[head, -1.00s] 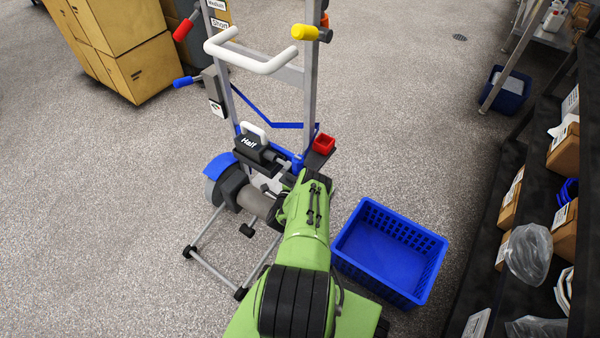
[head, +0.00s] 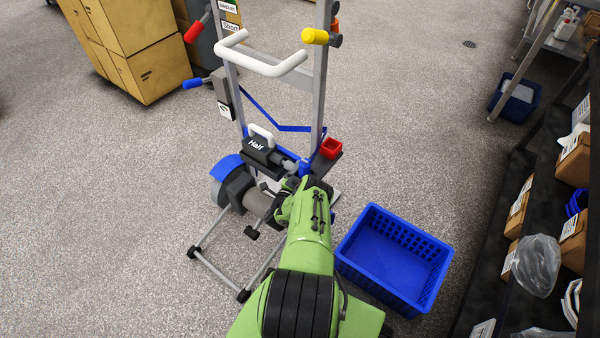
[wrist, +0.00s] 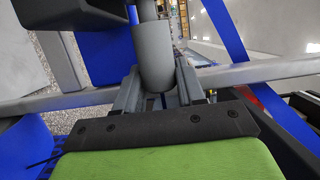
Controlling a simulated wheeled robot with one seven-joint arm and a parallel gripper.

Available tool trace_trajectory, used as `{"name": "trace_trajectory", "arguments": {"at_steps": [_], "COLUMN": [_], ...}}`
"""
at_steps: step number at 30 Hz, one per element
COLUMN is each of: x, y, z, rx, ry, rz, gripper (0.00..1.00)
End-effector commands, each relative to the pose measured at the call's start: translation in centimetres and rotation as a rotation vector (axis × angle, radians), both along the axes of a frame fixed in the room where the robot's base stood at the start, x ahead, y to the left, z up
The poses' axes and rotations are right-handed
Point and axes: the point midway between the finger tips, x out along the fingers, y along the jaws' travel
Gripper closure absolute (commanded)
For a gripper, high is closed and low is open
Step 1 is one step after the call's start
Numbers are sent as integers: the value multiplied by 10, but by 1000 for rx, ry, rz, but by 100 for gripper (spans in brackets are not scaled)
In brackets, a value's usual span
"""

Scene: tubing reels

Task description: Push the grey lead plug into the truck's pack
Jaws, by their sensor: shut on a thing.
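The grey lead plug (wrist: 153,55) shows in the wrist view as a thick, rounded grey cylinder. My gripper (wrist: 156,86) is shut on it, with a finger on each side. The truck (head: 318,95) stands upright in the head view, with white handlebars. A dark box marked "Half" with a white handle (head: 262,135), which looks like the pack, sits low on its frame. A grey cylindrical part (head: 286,163) lies at the box's right end, close to my wrist. My arm hides the fingers in the head view. I cannot tell whether the plug touches the pack's socket.
A small red cup (head: 331,148) sits on the truck's right side. A grey reel drum (head: 257,201) with a blue guard lies left of my wrist. A blue crate (head: 395,258) stands on the floor at right, beside dark shelving (head: 500,225).

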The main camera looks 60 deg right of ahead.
Motion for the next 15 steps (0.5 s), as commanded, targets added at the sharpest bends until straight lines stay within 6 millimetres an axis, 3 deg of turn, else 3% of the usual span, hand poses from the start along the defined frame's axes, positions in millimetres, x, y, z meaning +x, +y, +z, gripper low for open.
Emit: {"name": "trace_trajectory", "arguments": {"at_steps": [15], "x": [16], "y": [-2], "z": [0], "rx": [0], "ry": [0], "rz": [0], "gripper": [92]}}
